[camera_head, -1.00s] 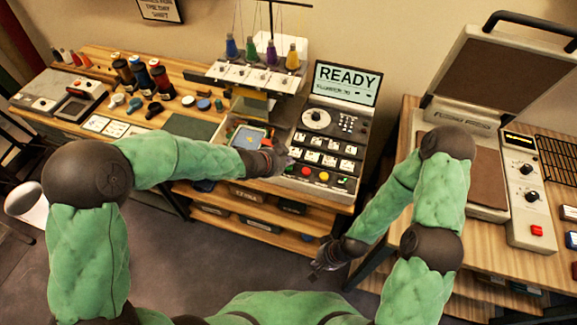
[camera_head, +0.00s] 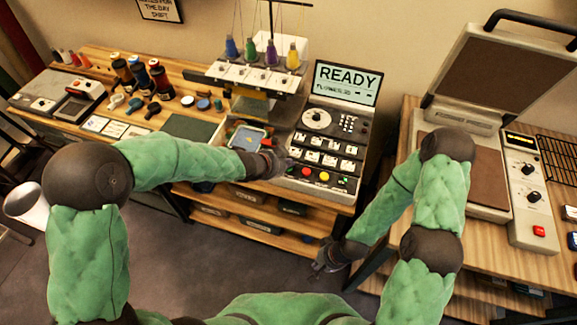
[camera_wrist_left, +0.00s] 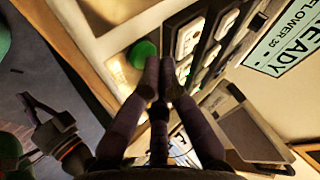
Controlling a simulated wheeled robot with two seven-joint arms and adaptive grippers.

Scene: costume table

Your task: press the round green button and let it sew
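The round green button (camera_wrist_left: 143,52) sits on the pale front strip of the sewing machine's control panel (camera_head: 322,147), just beyond my left fingertips in the left wrist view. My left gripper (camera_head: 287,162) is over the left front part of this panel in the head view. In the left wrist view its two fingers (camera_wrist_left: 160,72) come together at the tips with nothing between them. I cannot tell whether they touch the panel. The screen (camera_head: 346,82) reads READY. My right gripper (camera_head: 326,262) hangs low in front of the tables, away from the panel; its finger opening is unclear.
A red button (camera_head: 324,176) is on the panel's front edge. An embroidery hoop (camera_head: 250,138) lies left of the panel, below the thread spools (camera_head: 272,52). A heat press (camera_head: 480,165) stands on the right table. The floor between the tables is free.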

